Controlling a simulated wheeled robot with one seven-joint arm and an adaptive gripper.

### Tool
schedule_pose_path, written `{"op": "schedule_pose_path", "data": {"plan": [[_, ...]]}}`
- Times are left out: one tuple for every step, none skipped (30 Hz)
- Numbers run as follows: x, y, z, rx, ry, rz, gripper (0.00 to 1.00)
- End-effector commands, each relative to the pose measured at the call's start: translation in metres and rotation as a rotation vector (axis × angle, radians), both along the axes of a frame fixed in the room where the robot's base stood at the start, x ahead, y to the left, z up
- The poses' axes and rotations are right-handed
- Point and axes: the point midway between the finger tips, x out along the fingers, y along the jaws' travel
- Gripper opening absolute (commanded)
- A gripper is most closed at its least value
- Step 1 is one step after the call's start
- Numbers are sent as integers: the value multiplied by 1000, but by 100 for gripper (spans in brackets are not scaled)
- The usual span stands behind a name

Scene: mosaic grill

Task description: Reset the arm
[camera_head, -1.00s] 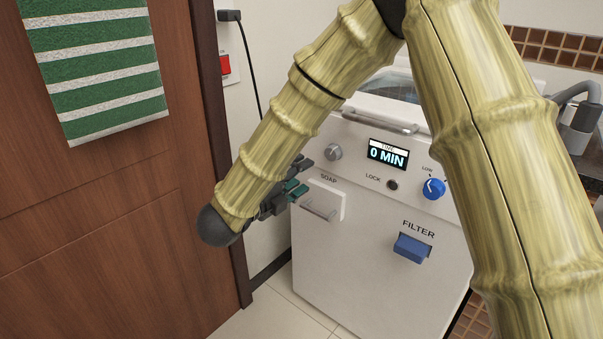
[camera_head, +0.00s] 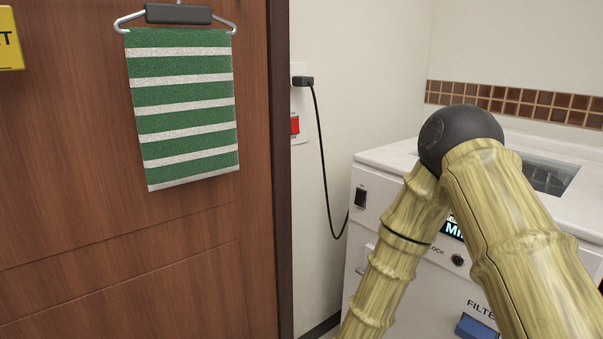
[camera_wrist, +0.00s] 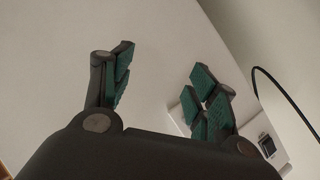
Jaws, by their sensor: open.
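My arm (camera_head: 530,235) looks like bamboo with a dark round elbow joint. It crosses the right half of the head view, and its forearm runs down out of the bottom edge. My gripper is outside the head view. In the wrist view my gripper (camera_wrist: 160,88) is open, with its green-padded fingers apart and nothing between them. Behind the fingers is a plain white surface, which looks like the machine's front. My arm hides much of the white machine (camera_head: 400,158) in the head view.
The machine has a blue filter handle (camera_head: 476,327) and a black switch (camera_head: 361,197). A black cord (camera_head: 322,150) hangs from a wall plug beside a red switch (camera_head: 294,124). A wooden door (camera_head: 70,180) with a green-striped towel (camera_head: 185,110) stands on the left.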

Motion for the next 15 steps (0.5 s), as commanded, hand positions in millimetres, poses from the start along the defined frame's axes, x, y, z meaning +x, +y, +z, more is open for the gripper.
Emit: {"op": "schedule_pose_path", "data": {"plan": [[-16,-4,-28,-30,86,64,59],[-26,-5,-43,-49,136,104,59],[-39,-7,-61,-73,200,160,59],[-49,-9,-75,-90,249,201,59],[-61,-11,-88,-106,296,243,59],[-77,-13,-105,-127,360,299,59],[-89,-15,-117,-141,406,341,59],[-101,-17,-129,-155,451,384,59],[-120,-20,-143,-174,513,442,59],[-133,-22,-153,-186,557,485,59],[-147,-24,-163,-197,601,530,59],[-167,-27,-175,-212,659,589,59],[-182,-30,-184,-221,703,633,59],[-196,-32,-191,-230,742,677,59],[-216,-35,-200,-240,795,735,59]]}}
